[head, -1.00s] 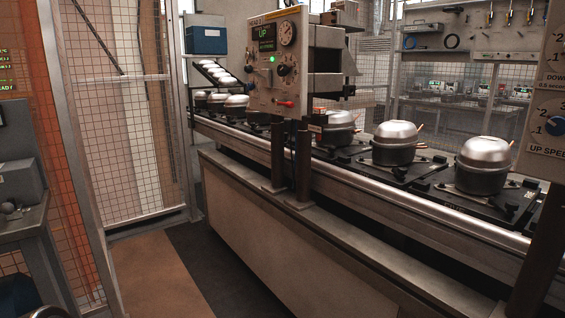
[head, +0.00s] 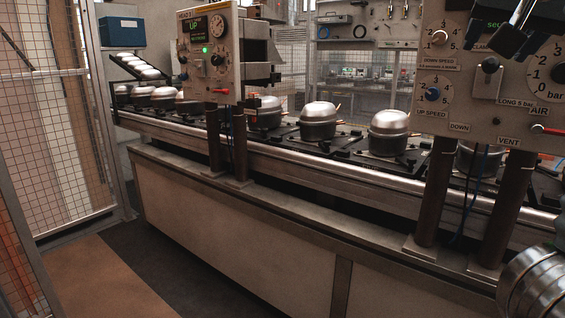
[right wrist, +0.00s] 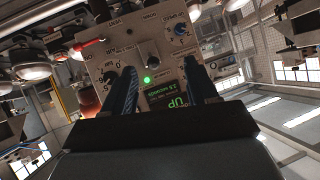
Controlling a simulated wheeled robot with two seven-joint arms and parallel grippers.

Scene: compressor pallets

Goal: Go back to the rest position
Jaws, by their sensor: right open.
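My right gripper (head: 510,48) shows as a dark shape at the upper right of the head view, in front of the near control panel (head: 475,105). In the right wrist view its two fingers (right wrist: 160,68) are spread apart with nothing between them. A control panel (right wrist: 150,58) lies beyond the fingertips there, upside down, with a lit green lamp, a green display, a gauge and a red lever. The fingers look clear of the panel, though the exact gap cannot be told. My left gripper is not in the head view.
A conveyor (head: 275,153) carries several compressors (head: 318,121) on black pallets. The far control panel (head: 210,58) stands over it on dark posts. A mesh fence (head: 65,130) is at the left. The floor (head: 105,275) at the lower left is clear.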

